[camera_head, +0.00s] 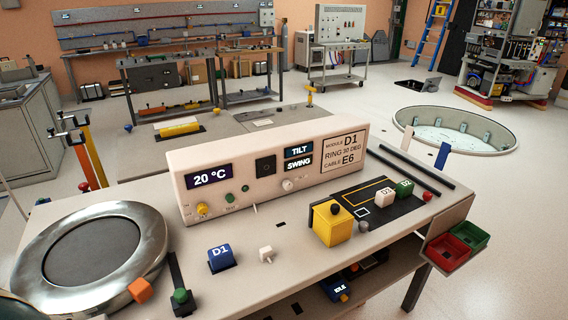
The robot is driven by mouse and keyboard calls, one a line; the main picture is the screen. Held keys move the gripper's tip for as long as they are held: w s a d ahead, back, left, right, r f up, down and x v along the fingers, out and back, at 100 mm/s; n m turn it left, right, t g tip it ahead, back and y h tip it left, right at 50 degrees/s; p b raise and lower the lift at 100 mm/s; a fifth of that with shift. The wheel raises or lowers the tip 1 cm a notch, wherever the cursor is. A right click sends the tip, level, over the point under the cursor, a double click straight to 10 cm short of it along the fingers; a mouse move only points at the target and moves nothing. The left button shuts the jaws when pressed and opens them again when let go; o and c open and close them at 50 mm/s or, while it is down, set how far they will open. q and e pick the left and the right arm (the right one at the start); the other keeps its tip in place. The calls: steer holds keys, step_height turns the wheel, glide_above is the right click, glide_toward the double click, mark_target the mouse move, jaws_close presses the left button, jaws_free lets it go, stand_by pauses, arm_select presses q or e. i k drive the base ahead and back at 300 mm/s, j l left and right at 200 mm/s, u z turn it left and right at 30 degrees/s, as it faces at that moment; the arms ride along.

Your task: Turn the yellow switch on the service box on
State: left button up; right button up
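A long white service box (330,144) stands on the workbench. Its front has a display reading 20 °C (209,176), TILT and SWING displays, and a label plate with D1, 30 DEG and E6. A small yellow switch or knob (202,209) sits low on the left of the front, under the temperature display. Green knobs (229,198) are to its right, and a white knob (288,185) is further right. Whether the yellow switch is on or off is too small to tell. Neither of my grippers shows in this view.
A round metal ring (148,262) fills the bench's left. A blue D1 block (220,257), a small white piece (266,254) and a yellow box (332,222) stand before the service box. A black mat (405,208) lies right; red (446,252) and green (470,236) bins hang off the edge.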

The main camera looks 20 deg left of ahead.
mark_target(202, 208)
steer(key=k+j+u, duration=0.15)
steer(key=u, duration=1)
steer(key=k+j+z, duration=0.15)
steer(key=z, duration=0.2)
steer(key=k+l, duration=0.05)
steer(key=k, duration=0.05)
